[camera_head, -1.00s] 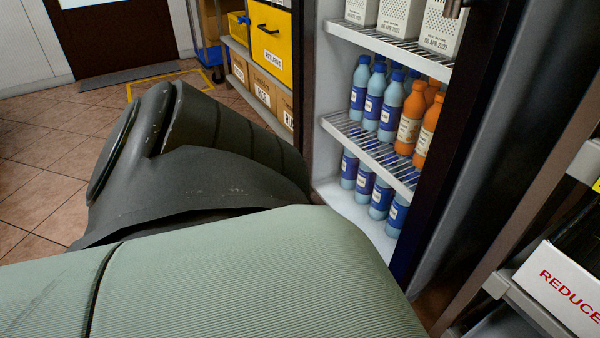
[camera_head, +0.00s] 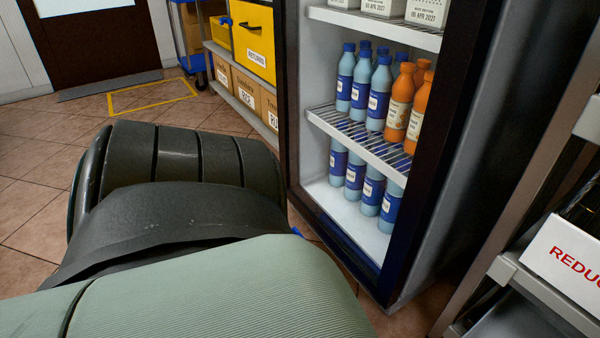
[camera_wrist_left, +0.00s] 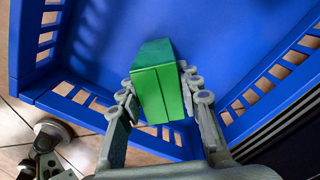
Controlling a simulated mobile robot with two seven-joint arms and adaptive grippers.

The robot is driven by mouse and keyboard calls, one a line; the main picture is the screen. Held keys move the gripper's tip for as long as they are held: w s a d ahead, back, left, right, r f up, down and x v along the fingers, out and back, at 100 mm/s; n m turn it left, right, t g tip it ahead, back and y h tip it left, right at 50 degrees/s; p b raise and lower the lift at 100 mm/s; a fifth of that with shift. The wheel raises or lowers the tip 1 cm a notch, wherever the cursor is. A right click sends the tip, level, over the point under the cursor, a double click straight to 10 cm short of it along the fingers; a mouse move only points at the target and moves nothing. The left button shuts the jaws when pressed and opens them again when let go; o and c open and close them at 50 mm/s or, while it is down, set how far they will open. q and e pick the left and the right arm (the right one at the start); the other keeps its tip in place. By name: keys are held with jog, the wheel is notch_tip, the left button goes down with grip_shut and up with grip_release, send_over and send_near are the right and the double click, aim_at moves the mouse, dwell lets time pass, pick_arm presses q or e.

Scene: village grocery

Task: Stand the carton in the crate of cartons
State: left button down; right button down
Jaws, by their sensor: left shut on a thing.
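In the left wrist view my left gripper (camera_wrist_left: 160,92) is shut on a green carton (camera_wrist_left: 155,62), with one finger on each side of it. The carton is over the inside of a blue crate (camera_wrist_left: 85,118) with slotted walls. The part of the crate floor that shows is bare, and no other cartons show in it. I cannot tell whether the held carton touches the floor. The head view does not show the carton or the left gripper; a large arm part of mine fills its lower left. My right gripper is in neither view.
In the head view an open-fronted fridge (camera_head: 335,198) holds bottles (camera_head: 380,90) and white cartons (camera_head: 427,12). A shelf with a yellow bin (camera_head: 252,40) and cardboard boxes (camera_head: 245,88) stands behind. A white box with red lettering (camera_head: 565,250) is at right. Tiled floor (camera_head: 40,200) is clear at left.

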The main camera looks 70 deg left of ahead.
pick_arm(q)
jog(key=shift+f, duration=0.15)
jog(key=c, duration=1.1)
grip_release()
jog(key=shift+o, duration=0.2)
